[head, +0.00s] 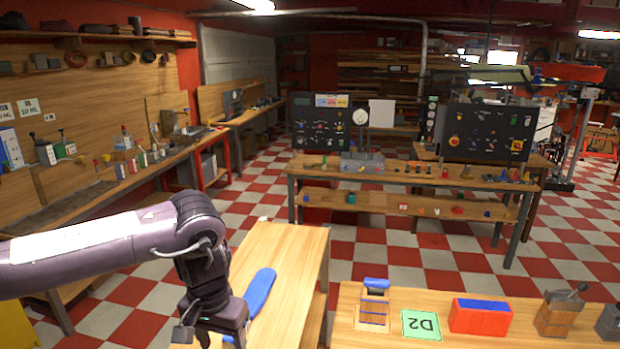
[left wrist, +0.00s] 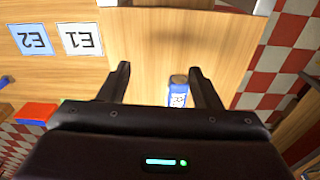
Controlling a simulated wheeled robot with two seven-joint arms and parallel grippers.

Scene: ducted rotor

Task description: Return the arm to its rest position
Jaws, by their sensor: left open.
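My left arm (head: 100,245) reaches in from the left in the head view, bent down at the wrist over a wooden table. My left gripper (left wrist: 160,78) is open, with its two fingers spread in the left wrist view. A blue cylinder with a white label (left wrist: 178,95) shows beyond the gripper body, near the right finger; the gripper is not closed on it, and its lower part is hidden. In the head view the fingertips are cut off or hidden at the bottom edge. My right arm is not in view.
The near wooden table (head: 295,262) holds a long blue object (head: 261,290) beside my wrist. Another table at right holds a blue-topped stand (head: 375,290), a green D2 card (head: 421,324) and a red box (head: 480,317). E1 (left wrist: 80,40) and E2 (left wrist: 30,42) cards show in the wrist view.

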